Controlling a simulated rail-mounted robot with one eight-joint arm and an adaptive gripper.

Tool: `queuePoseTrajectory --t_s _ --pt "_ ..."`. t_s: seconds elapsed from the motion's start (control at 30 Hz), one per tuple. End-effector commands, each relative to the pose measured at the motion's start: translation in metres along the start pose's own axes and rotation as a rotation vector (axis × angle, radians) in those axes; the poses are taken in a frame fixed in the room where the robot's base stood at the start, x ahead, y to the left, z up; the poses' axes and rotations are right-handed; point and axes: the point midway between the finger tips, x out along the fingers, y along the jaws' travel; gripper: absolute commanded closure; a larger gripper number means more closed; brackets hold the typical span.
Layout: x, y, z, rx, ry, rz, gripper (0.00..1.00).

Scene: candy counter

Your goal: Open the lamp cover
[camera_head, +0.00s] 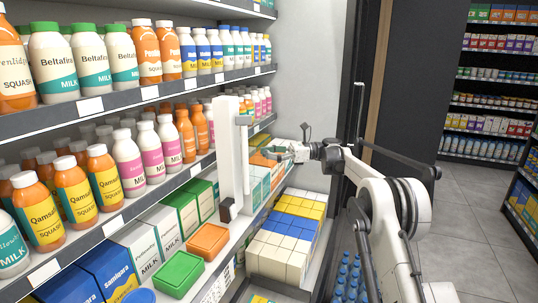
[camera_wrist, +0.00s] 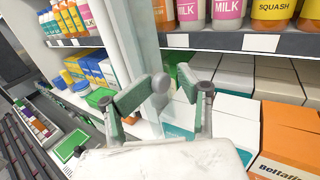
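No part is plainly marked as a lamp cover. A tall white upright panel (camera_head: 231,150) stands at the shelf front in the head view, with a dark fitting at its lower end. It seems to be the pale upright strip (camera_wrist: 140,38) in the wrist view. A round grey knob (camera_wrist: 161,82) is beside this strip. My gripper (camera_wrist: 163,80) is open, its two green-padded fingers on either side of the knob, with a gap showing at the right finger. In the head view my gripper (camera_head: 272,153) is just right of the panel. Whether the knob is fixed to the panel is unclear.
Shelves on the left hold several rows of bottles (camera_head: 95,62) and boxes (camera_head: 160,232). Green and orange lidded containers (camera_head: 207,241) are on the lower shelf. White and yellow cartons (camera_head: 285,232) are below my gripper. The tiled floor (camera_head: 465,240) at right is clear.

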Motion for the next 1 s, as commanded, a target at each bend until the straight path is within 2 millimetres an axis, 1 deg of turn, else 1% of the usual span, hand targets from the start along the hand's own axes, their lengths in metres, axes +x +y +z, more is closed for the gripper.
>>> queuePoseTrajectory --t_s 0.17,0.27,0.37,0.5,0.7,0.83,1.0 --pt "-0.002 -0.001 0.0 0.0 0.0 -0.003 0.67" --pt "-0.01 -0.001 0.0 0.0 0.0 -0.004 0.67" --pt "-0.025 -0.001 0.0 0.0 0.0 -0.004 0.67" --pt "-0.053 -0.001 0.0 0.0 0.0 -0.004 0.67" --pt "-0.09 0.0 0.0 0.0 0.0 -0.001 0.67" --pt "-0.106 0.0 0.0 -0.001 0.0 0.001 0.67" --pt "-0.116 0.001 0.0 -0.001 0.0 0.002 0.67"
